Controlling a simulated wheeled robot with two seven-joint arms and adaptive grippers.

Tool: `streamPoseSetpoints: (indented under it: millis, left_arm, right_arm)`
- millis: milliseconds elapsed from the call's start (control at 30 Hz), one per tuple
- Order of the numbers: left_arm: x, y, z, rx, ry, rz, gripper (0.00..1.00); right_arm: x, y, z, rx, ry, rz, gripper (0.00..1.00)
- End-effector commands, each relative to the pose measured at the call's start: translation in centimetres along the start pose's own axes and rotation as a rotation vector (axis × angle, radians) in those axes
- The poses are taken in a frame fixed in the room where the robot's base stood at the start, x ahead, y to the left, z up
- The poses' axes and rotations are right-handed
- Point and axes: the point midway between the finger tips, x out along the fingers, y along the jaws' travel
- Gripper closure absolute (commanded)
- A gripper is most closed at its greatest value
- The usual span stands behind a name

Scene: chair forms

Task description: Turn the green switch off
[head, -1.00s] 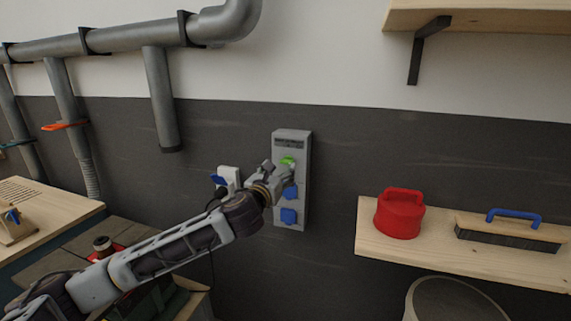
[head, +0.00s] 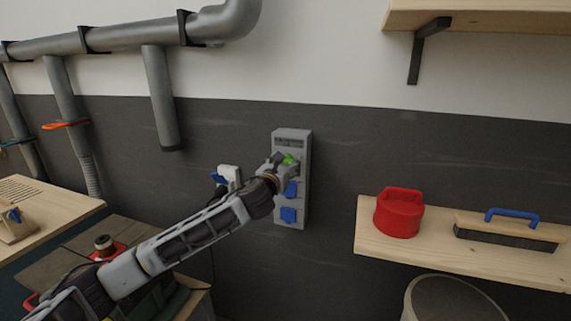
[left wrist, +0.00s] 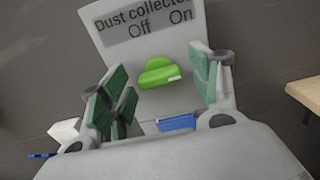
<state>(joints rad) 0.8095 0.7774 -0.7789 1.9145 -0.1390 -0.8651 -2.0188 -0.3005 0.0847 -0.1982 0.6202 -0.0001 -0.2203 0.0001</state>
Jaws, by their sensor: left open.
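The green switch (head: 290,160) sits near the top of a grey box (head: 305,185) on the wall. In the left wrist view the green switch (left wrist: 159,74) lies under the printed words "Dust collector", "Off" and "On", tilted a little. My left gripper (head: 284,162) is at the front of the box, partly covering the switch in the head view. In the left wrist view its green-padded fingers (left wrist: 160,90) are open, one on each side of the switch, with gaps visible between pads and switch. My right gripper is not in view.
Blue covers (head: 288,215) sit on the box below the switch. A white plug with blue (head: 228,177) is on the wall to the left. A wooden shelf (head: 375,238) at right holds a red canister (head: 398,213) and a brush (head: 507,234). Grey pipes (head: 130,38) run above.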

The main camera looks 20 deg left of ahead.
Motion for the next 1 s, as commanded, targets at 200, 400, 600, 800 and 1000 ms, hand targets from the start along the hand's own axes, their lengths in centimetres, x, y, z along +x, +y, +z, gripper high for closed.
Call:
streamPoseSetpoints:
  millis: [200, 400, 600, 800, 1000]
  left_arm:
    - [-0.01, 0.01, 0.00, 0.000, 0.000, 0.000, 0.45]
    - [-0.01, 0.02, 0.00, 0.000, 0.000, 0.000, 0.71]
    - [-0.02, 0.02, 0.00, -0.001, 0.000, 0.000, 0.83]
    - [-0.02, 0.01, 0.00, -0.023, 0.001, 0.000, 0.83]
    - [-0.02, 0.01, 0.07, -0.090, 0.000, 0.000, 0.83]
  right_arm:
    - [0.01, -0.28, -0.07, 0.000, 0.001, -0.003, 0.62]
    - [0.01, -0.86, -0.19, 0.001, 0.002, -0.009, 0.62]
    - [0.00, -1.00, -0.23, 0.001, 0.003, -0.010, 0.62]
    - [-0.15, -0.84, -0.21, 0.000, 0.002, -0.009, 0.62]
    - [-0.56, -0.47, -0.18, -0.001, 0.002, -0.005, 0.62]
